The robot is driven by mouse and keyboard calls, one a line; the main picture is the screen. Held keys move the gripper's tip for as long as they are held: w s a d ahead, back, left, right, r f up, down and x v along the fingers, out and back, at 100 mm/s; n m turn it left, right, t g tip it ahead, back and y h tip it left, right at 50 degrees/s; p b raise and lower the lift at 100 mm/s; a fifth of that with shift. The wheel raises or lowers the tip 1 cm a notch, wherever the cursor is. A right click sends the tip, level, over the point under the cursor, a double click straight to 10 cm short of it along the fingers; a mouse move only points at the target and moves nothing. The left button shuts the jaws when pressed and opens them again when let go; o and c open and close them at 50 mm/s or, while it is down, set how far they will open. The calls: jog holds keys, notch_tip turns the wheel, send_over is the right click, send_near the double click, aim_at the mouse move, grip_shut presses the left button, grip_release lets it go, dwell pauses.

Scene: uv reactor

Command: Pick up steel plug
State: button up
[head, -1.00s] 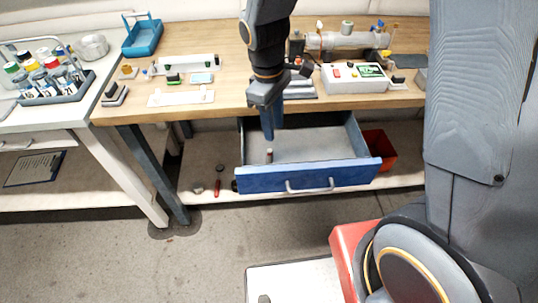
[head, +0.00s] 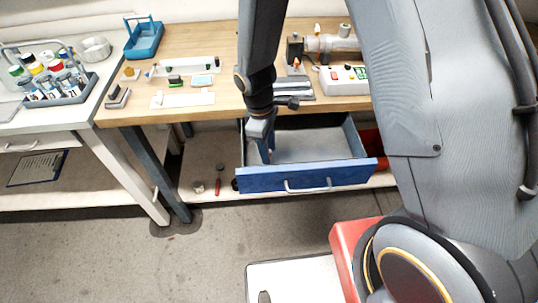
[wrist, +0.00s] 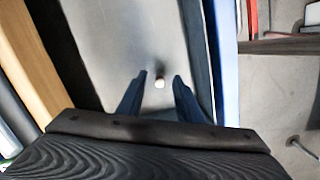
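The steel plug (wrist: 160,84) shows in the wrist view as a small pale round top with a dark shadow, standing on the grey floor of the open blue drawer (head: 300,180). My gripper (wrist: 159,77) is open, with one blue finger on each side of the plug in the picture. A gap shows between the plug and each finger; I cannot tell how far below the fingertips it lies. In the head view my gripper (head: 267,158) reaches down into the left part of the drawer, and the plug is hidden there.
The wooden bench top (head: 225,60) above the drawer holds several tools and a white control box (head: 343,79). A red bin (head: 372,145) stands right of the drawer. A red-handled tool (head: 218,184) lies on the lower shelf. The rest of the drawer floor looks clear.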

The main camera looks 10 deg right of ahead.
grip_shut()
dwell(0.4)
